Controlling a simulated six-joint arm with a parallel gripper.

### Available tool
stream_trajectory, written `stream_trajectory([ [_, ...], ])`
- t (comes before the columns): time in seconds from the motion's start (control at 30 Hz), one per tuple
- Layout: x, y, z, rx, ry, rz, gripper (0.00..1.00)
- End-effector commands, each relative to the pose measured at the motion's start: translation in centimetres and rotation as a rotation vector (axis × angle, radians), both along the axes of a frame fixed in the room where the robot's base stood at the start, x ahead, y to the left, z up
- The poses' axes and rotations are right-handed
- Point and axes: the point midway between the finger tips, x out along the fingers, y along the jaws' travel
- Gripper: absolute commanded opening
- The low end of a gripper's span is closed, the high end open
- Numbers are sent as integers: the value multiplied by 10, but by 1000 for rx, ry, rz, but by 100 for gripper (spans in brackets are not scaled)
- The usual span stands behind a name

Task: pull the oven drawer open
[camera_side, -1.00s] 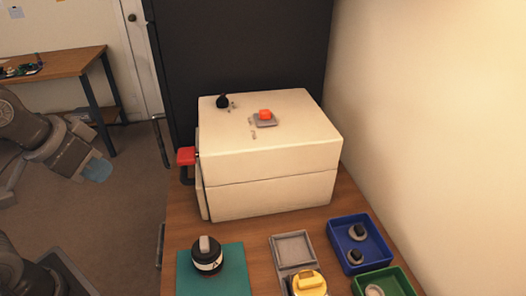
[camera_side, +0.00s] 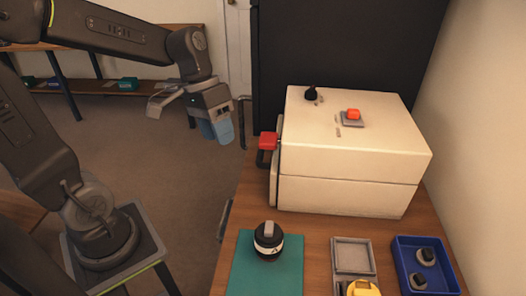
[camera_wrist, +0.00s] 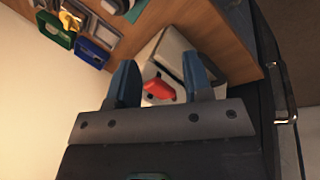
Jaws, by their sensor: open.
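The oven is a cream box (camera_side: 350,155) on the wooden bench, with a seam around its middle. A red block (camera_side: 268,141) sticks out from its left face, above a dark handle (camera_side: 262,159). The drawer looks closed, though that face is seen nearly edge-on. My gripper (camera_side: 216,131) is open and empty, hanging left of the red block and apart from it. In the wrist view, a red part (camera_wrist: 159,87) of the oven (camera_wrist: 172,45) shows between my blue fingers (camera_wrist: 161,82); depth is hard to tell.
On the oven top are a black knob (camera_side: 311,94) and a red button (camera_side: 353,113). A black-and-white lens (camera_side: 268,239) stands on a teal mat (camera_side: 255,279). A grey tray (camera_side: 352,254) and blue bin (camera_side: 405,278) sit right. A dark cabinet (camera_side: 345,50) stands behind.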

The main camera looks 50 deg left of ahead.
Motion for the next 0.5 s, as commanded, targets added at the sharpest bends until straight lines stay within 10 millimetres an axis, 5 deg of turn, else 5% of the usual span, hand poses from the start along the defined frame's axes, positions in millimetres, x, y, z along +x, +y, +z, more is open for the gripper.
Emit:
stream_trajectory([
  [0.23,54,45,-38,-365,131,59,46],
  [0.5,97,119,-93,-779,55,177,46],
])
